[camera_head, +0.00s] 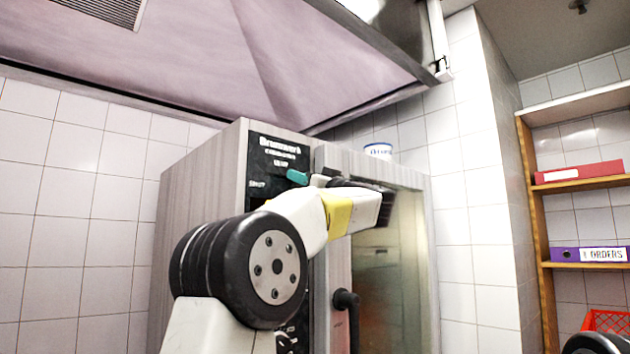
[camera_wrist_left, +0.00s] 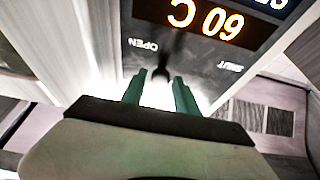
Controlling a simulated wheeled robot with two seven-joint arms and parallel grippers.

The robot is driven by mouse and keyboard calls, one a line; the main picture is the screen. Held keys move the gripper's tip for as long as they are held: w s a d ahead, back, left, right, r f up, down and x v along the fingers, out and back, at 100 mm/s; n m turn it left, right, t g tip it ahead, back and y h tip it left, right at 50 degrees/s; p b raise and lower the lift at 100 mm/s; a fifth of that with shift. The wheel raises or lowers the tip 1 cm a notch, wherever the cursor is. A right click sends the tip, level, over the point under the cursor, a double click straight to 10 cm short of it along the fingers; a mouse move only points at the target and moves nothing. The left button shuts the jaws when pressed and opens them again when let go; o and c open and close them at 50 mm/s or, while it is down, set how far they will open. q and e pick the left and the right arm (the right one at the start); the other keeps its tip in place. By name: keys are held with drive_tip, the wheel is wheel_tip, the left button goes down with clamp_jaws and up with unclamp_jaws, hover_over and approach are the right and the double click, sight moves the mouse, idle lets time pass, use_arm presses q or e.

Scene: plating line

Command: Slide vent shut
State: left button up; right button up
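The oven (camera_head: 200,200) has a dark control panel at its upper front. My left gripper (camera_head: 297,177) is at that panel; its arm hides much of the panel. In the left wrist view, upside down, a small dark vent knob (camera_wrist_left: 161,73) shows between the two green fingers of my left gripper (camera_wrist_left: 159,85). The fingers are apart, with bright gaps beside the knob; contact cannot be made out. The OPEN label (camera_wrist_left: 142,45) is left of the knob and the SHUT label (camera_wrist_left: 230,67) is farther right. My right gripper is not in view.
A lit display (camera_wrist_left: 210,20) reads 60 C. The oven's glass door (camera_head: 392,270) has a black handle (camera_head: 346,300). A hood (camera_head: 200,50) hangs above. A white tub (camera_head: 378,151) stands on the oven. Shelves with a red binder (camera_head: 580,173) are at right.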

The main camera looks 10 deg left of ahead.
use_arm(q)
clamp_jaws()
idle(1.2)
